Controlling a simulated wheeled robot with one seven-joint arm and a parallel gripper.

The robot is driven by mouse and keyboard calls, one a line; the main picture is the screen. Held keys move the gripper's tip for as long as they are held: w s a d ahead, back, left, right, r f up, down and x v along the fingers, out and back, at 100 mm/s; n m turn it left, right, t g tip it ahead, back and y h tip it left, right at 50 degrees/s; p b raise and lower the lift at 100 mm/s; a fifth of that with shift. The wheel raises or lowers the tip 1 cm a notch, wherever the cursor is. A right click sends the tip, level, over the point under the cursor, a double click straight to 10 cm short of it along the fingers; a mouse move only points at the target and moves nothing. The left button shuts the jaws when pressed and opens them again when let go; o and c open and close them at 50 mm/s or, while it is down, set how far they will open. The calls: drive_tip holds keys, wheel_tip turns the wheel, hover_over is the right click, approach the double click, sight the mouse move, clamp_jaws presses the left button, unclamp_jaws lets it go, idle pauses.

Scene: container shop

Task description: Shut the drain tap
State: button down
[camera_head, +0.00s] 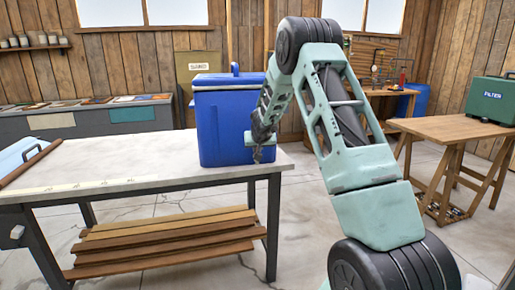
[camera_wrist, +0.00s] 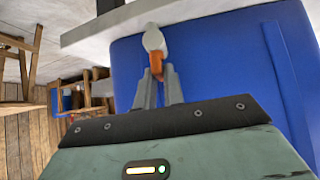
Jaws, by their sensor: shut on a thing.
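A blue cooler box (camera_head: 222,125) stands on the pale worktop, and its blue side (camera_wrist: 220,60) fills much of the wrist view. The drain tap (camera_wrist: 153,41) has a whitish body on the cooler's side close to the worktop edge. Its orange lever (camera_wrist: 156,63) lies between my fingertips. My gripper (camera_wrist: 158,78) is shut on the lever. In the head view my gripper (camera_head: 258,153) is at the cooler's right side, low down, and the tap cannot be made out there.
The worktop (camera_head: 120,170) is clear left of the cooler, apart from a light-blue case (camera_head: 25,155) at its left end. Planks (camera_head: 165,240) lie on the shelf below. A wooden table (camera_head: 450,128) with a green case (camera_head: 492,100) stands at right, with open floor between.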

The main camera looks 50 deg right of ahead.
drive_tip(key=shift+r+m+p, duration=0.2)
drive_tip(key=shift+m+p, duration=0.1)
drive_tip(key=shift+p, duration=0.45)
drive_tip(key=m+g+h+p, duration=0.1)
drive_tip(key=p, duration=0.3)
drive_tip(key=m+p, duration=0.1)
drive_tip(key=p, duration=0.3)
drive_tip(key=shift+w+a+r+m+g+h, duration=0.1)
drive_tip(key=shift+a+r+m+g+h, duration=0.1)
drive_tip(key=shift+r+m+g+h, duration=0.15)
drive_tip(key=m+g+p, duration=0.1)
drive_tip(key=p, duration=0.3)
drive_tip(key=m+g+h+p, duration=0.1)
drive_tip(key=m+p, duration=0.1)
drive_tip(key=p, duration=0.2)
drive_tip(key=f+m+g+p, duration=0.1)
drive_tip(key=m+p, duration=0.1)
drive_tip(key=p, duration=0.1)
drive_tip(key=shift+w+g+h+p, duration=0.25)
drive_tip(key=shift+g+p, duration=0.1)
drive_tip(key=shift+p, duration=0.05)
drive_tip(key=shift+f+m+g, duration=0.1)
drive_tip(key=shift+m+g, duration=0.5)
drive_tip(key=shift+m, duration=0.25)
drive_tip(key=shift+w, duration=0.1)
drive_tip(key=c, duration=1.5)
unclamp_jaws()
